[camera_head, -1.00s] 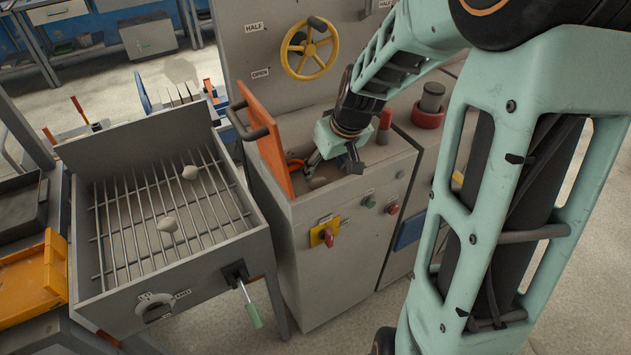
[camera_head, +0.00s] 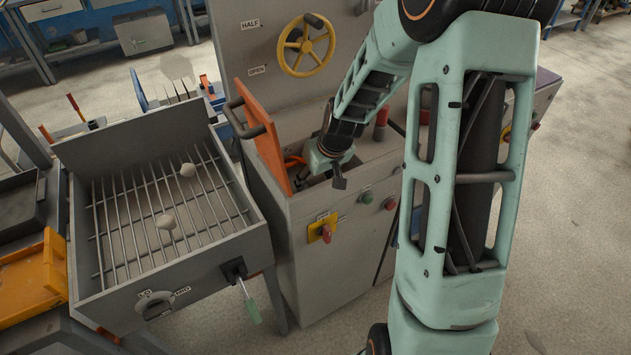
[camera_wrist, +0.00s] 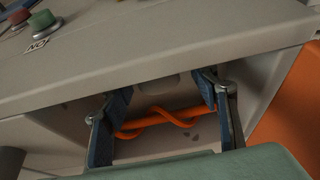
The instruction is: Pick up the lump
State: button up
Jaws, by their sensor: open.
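My gripper (camera_wrist: 165,88) is inside the open top of the grey cabinet (camera_head: 345,240), right of the tray and away from both lumps. In the wrist view its two fingers are spread. A faint grey shape (camera_wrist: 158,86) shows between the fingertips, against the grey wall; I cannot tell whether it is a lump. An orange twisted piece (camera_wrist: 160,121) lies behind the fingers. In the head view my gripper hides part of the cabinet's inside.
The raised orange lid (camera_head: 268,148) with its dark handle stands close left of my gripper. A yellow handwheel (camera_head: 306,45) is on the panel behind. The cabinet's front rim (camera_wrist: 170,55) runs close by the fingers. The grate tray (camera_head: 200,262) has a green-handled lever.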

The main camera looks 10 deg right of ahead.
jog(key=shift+c, duration=0.3)
jog(key=c, duration=1.2)
jog(key=shift+c, duration=0.2)
jog(key=shift+r, duration=0.15)
